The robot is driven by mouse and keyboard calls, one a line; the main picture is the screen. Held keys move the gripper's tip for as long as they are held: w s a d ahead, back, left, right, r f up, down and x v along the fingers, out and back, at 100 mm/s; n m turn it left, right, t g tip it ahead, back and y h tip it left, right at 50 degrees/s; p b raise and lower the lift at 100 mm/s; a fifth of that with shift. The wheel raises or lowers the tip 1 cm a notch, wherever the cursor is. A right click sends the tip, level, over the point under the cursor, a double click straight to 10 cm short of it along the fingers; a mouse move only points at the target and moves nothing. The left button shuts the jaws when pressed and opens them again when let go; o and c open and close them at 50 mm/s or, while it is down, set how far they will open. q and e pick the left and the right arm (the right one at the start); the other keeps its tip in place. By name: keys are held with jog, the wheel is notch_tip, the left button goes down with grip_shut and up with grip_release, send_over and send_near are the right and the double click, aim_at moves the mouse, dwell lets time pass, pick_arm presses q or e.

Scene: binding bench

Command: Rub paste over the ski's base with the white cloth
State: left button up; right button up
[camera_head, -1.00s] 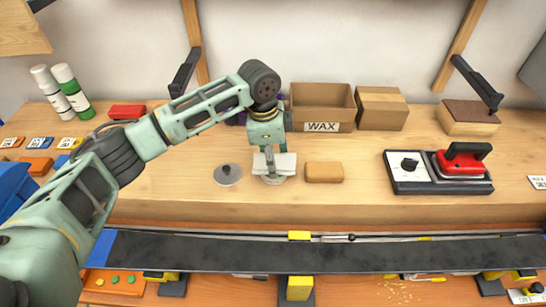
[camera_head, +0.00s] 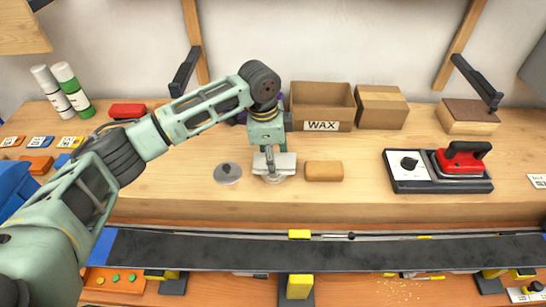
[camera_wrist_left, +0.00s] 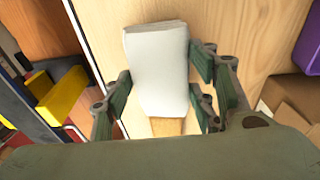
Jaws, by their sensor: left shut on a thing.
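My left gripper (camera_head: 270,158) is shut on the white cloth (camera_head: 287,164), over the bench. In the left wrist view the cloth (camera_wrist_left: 158,70) shows as a folded white pad between the fingers. A round grey tin (camera_head: 272,179) sits directly under the cloth, mostly hidden by it; I cannot tell whether they touch. A round grey lid with a dark knob (camera_head: 228,173) lies just left of it. The ski (camera_head: 340,254) lies base up along the front, long and dark, apart from the cloth. I cannot make out any paste on it. My right gripper is not in view.
A tan block (camera_head: 323,171) lies close right of the cloth. A waxing iron (camera_head: 463,160) rests on its stand at the right. The WAX box (camera_head: 321,107) stands behind. Yellow-topped clamps (camera_head: 299,286) hold the ski. The bench between block and iron is clear.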

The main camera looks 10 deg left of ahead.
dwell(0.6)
pick_arm(q)
jog(key=shift+s+f+p, duration=0.1)
jog(key=shift+p, duration=0.25)
dwell(0.7)
jog(key=shift+r+p, duration=0.9)
jog(key=shift+p, duration=0.15)
notch_tip(320, 180, up, 5)
jog(key=p, duration=0.6)
jog(key=shift+r, duration=0.2)
